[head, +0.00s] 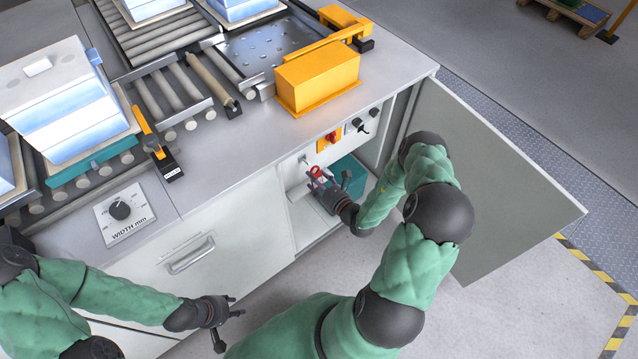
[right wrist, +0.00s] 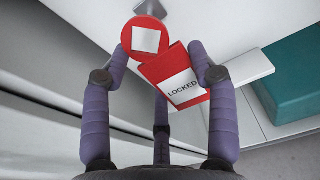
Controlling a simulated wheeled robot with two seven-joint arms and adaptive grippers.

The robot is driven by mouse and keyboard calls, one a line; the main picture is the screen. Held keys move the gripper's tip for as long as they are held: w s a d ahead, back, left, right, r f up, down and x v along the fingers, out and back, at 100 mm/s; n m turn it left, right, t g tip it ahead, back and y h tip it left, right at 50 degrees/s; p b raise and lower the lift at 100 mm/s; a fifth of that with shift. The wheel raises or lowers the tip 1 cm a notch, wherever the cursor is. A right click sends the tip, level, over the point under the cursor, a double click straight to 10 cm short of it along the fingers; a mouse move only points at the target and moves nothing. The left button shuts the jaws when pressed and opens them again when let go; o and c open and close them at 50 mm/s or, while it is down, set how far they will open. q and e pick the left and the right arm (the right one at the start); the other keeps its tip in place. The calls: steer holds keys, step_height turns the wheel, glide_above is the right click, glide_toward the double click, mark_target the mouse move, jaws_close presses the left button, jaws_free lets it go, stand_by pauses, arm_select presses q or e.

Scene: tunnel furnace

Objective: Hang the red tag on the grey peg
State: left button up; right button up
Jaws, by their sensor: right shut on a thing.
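The red tag (right wrist: 178,85) is between the fingers of my right gripper (right wrist: 160,72) in the right wrist view. It has a plate with a white LOCKED label and a round red end with a pale square in its middle. In the head view, the tag (head: 316,171) shows as a small red ring at my right gripper (head: 321,183), close to the cabinet front. A small grey spot, perhaps the grey peg (head: 303,159), is on the panel just up and left of the tag; whether they touch is unclear. My left gripper (head: 230,322) is open and empty, low in front of the cabinet.
The cabinet door (head: 490,180) stands open to the right of my right arm. A teal box (head: 350,178) is inside the cabinet. A red switch (head: 333,137) on a yellow plate and black knobs sit on the panel above. A yellow housing (head: 317,80) stands on top.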

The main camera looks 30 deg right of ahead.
steer(key=shift+w+a+f+b, duration=0.1)
steer(key=shift+w+f+b, duration=0.15)
steer(key=shift+w, duration=0.6)
steer(key=shift+w+a+f+b, duration=0.15)
steer(key=shift+w+b, duration=0.25)
steer(key=shift+w, duration=0.5)
steer(key=shift+w+f+b, duration=0.2)
steer(key=shift+w+b, duration=0.1)
steer(key=shift+w, duration=0.55)
steer(key=o, duration=1)
steer(key=s+d+r, duration=0.1)
steer(key=s, duration=1)
steer(key=shift+s+r, duration=0.35)
steer(key=shift+s, duration=0.05)
